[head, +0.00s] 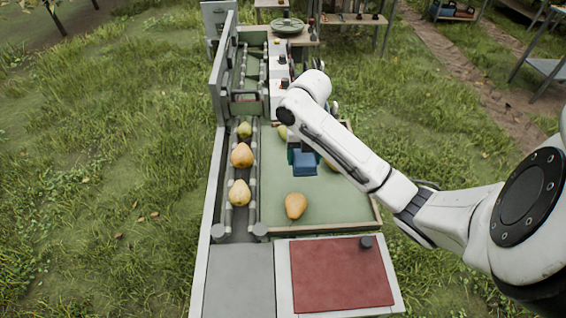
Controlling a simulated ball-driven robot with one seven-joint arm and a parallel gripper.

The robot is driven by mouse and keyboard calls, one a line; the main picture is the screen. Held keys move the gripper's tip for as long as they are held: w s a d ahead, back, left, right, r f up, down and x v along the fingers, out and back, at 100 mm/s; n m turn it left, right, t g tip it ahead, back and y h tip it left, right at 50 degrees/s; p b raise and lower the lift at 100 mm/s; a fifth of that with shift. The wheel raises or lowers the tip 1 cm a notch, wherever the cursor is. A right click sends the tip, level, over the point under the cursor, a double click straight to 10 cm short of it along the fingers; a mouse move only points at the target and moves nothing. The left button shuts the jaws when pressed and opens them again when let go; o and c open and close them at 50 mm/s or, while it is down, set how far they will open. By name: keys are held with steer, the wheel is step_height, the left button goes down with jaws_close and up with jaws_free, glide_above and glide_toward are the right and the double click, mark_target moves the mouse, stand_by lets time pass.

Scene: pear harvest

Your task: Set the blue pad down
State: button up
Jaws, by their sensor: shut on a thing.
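The blue pad (304,164) is a small blue block in the head view, below the end of my arm. My gripper (298,152) is shut on it, with the fingers mostly hidden by the arm and the pad. The pad shows over the green tray (265,218); whether it touches the surface cannot be told. A yellow-orange pear (295,206) lies on the tray, nearer the camera than the pad.
Several pears, such as this one (241,155), sit in the roller lane (254,185) left of the tray. A red panel (340,273) and a grey panel (240,280) lie in front. The tray's near left part is clear. Tables stand behind on the grass.

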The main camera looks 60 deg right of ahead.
steer(key=b, duration=0.7)
glide_toward(281, 170)
steer(key=shift+s+a+f, duration=0.45)
steer(key=shift+s+f, duration=0.4)
steer(key=shift+w+d+f, duration=0.2)
steer(key=shift+w+f, duration=0.1)
steer(key=shift+w, duration=0.2)
steer(key=shift+w+d+f, duration=0.1)
steer(key=shift+w+f, duration=0.2)
steer(key=shift+f, duration=0.15)
steer(key=shift+w+f+p, duration=0.1)
steer(key=shift+f+p, duration=0.35)
steer(key=shift+f, duration=1.15)
steer(key=shift+f, duration=0.1)
steer(key=shift+f, duration=0.1)
steer(key=o, duration=1)
